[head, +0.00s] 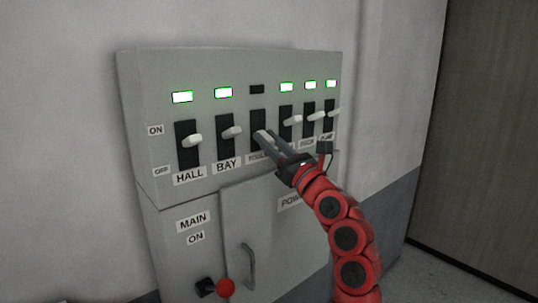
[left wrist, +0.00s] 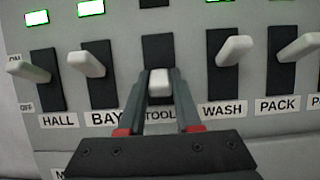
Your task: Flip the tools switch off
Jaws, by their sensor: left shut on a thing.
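The tools switch is a white lever (left wrist: 159,84) in a black slot (head: 258,119) above the TOOLS label (left wrist: 160,113). The lever sits low in its slot, lower than its neighbours. The lamp (head: 257,89) above it is dark. My left gripper (head: 268,138) reaches the panel from the lower right, its fingers on both sides of the lever in the left wrist view (left wrist: 160,76), shut on it. In the head view the fingers hide most of the lever. My right gripper is not in view.
The grey panel (head: 150,85) has several other switches with green lit lamps: hall (head: 192,141), bay (head: 231,132), wash (head: 292,120) and pack among them. The bay and wash levers stand close beside my fingers.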

